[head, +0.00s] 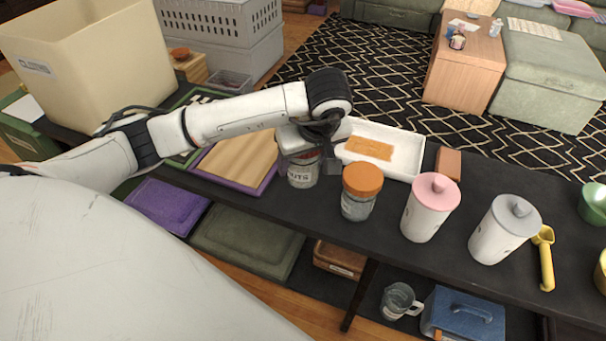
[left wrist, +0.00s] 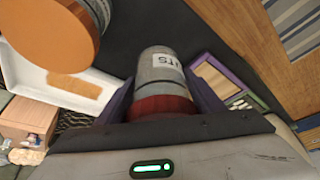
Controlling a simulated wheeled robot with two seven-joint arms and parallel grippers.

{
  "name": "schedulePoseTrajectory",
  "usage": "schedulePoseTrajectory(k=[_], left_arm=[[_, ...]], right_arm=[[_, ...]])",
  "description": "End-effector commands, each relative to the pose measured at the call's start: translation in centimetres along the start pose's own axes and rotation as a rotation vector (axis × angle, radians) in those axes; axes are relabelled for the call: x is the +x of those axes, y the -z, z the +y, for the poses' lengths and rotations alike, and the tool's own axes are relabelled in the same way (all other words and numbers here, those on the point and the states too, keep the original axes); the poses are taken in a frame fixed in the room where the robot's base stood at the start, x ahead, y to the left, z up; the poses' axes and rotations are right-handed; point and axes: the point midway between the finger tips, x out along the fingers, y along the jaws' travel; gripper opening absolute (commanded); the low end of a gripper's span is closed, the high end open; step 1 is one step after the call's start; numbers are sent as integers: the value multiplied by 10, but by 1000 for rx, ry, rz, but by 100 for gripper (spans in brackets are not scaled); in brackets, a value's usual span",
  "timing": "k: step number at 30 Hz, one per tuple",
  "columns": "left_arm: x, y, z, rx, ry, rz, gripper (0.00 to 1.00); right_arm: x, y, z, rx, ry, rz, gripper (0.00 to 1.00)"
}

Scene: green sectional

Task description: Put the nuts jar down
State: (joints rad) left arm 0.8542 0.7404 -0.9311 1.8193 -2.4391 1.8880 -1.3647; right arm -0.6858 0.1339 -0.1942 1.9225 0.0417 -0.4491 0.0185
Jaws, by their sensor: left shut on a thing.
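The nuts jar (head: 303,174) is a clear jar with a white label and a red lid. In the left wrist view the jar (left wrist: 160,70) sits between my two fingers, its label partly readable as "TS". My left gripper (head: 312,150) is shut on it near the lid, from above and behind in the head view. The jar is at the dark table (head: 290,206), between the wooden board and the orange-lidded jar. I cannot tell whether its base touches the table. My right gripper is not in view.
The orange-lidded jar (head: 358,205) stands close to the right, with a pink-lidded canister (head: 428,212) and a grey-lidded canister (head: 500,235) beyond. A white tray (head: 405,160) lies behind. A purple-edged wooden board (head: 238,160) lies left. A large cream bin (head: 90,70) stands far left.

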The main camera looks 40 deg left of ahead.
Motion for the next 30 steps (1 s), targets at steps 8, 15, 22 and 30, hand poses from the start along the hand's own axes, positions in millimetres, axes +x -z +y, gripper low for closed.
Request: schedulePoseTrajectory(k=[8, 15, 22, 30], left_arm=[[24, -10, 0, -1, 0, 0, 37], [50, -20, 1, 0, -2, 1, 37], [50, -20, 1, 0, -3, 2, 37], [52, -21, 0, 0, -2, 1, 80]], right_arm=[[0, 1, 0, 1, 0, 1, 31], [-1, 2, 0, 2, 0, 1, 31], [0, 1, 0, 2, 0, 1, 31], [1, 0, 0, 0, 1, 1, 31]])
